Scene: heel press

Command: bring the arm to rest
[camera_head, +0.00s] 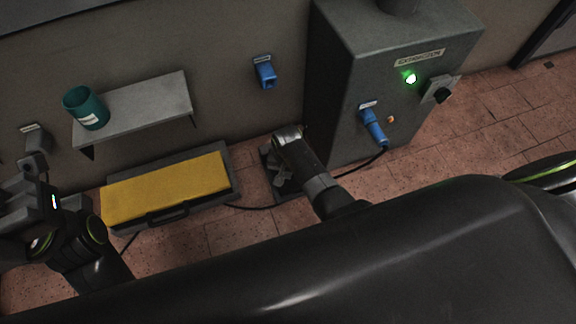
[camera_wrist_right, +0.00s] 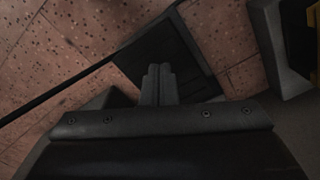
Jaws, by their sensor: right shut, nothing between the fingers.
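My right arm reaches down in the middle of the head view, with its right gripper (camera_head: 279,177) low over a dark plate (camera_head: 265,155) on the floor. In the right wrist view the two fingers (camera_wrist_right: 158,84) lie together, shut, with nothing between them. The dark plate (camera_wrist_right: 194,43) is below and beyond them; whether they touch it I cannot tell. My left arm is at the left edge of the head view; its gripper (camera_head: 22,205) is dark and its fingers cannot be made out.
A yellow pad in a grey frame (camera_head: 228,160) lies left of the right gripper. A grey extractor cabinet (camera_head: 345,75) with a lit green lamp (camera_head: 411,78) stands right. A shelf (camera_head: 150,106) holds a teal cup (camera_head: 86,108). A black cable (camera_head: 250,208) crosses the floor.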

